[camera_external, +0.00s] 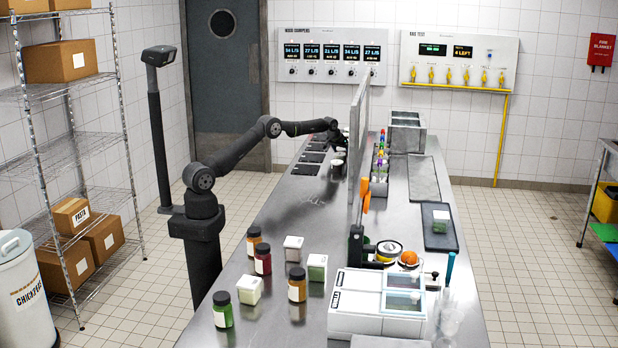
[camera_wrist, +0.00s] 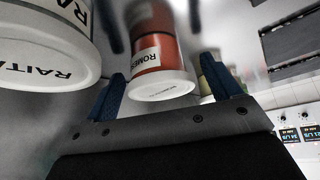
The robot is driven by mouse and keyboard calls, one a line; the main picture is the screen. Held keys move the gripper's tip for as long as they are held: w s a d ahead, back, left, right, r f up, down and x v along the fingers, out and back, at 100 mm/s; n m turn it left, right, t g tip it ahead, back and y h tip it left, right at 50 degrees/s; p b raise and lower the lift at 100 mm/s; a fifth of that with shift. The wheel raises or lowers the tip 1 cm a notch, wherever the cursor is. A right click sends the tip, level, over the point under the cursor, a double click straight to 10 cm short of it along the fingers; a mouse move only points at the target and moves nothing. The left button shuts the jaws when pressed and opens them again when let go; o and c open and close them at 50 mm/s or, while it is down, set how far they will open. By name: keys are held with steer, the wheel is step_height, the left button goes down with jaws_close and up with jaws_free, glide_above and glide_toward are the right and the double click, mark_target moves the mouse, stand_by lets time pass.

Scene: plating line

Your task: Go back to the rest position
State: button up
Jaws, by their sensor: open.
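My arm reaches over the steel counter, and my gripper (camera_external: 336,128) is near its far end, close to the upright panel. In the wrist view my gripper (camera_wrist: 162,70) shows two blue fingers spread apart. A red tub with a white lid and a label starting "ROMES" (camera_wrist: 152,52) appears between and beyond the fingers, with no clear contact. A white tub marked "RAITA" (camera_wrist: 45,50) is at the left of the wrist view, outside the fingers.
Dark inset plates (camera_external: 308,158) line the far left of the counter (camera_external: 305,205). An upright panel (camera_external: 358,140) divides it. Several jars, including a red one (camera_external: 262,259), stand in front, beside a white machine (camera_external: 378,305). A dark post (camera_external: 159,140) stands left of my arm.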

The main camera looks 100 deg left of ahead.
step_height(320, 180, up, 10)
steer(key=shift+f, duration=0.2)
steer(key=w+d+r+m, duration=0.1)
steer(key=d+r, duration=0.8)
steer(key=d, duration=0.3)
steer(key=w+d+r+m+t+h, duration=0.1)
steer(key=d+r+m, duration=0.1)
steer(key=d+r, duration=0.7)
steer(key=w+d+r+m+t+h, duration=0.1)
steer(key=d+r+m, duration=0.1)
steer(key=d+r, duration=0.8)
steer(key=shift+w+d, duration=0.2)
steer(key=shift+d, duration=2.8)
steer(key=shift+c, duration=0.2)
steer(key=shift+c, duration=1.2)
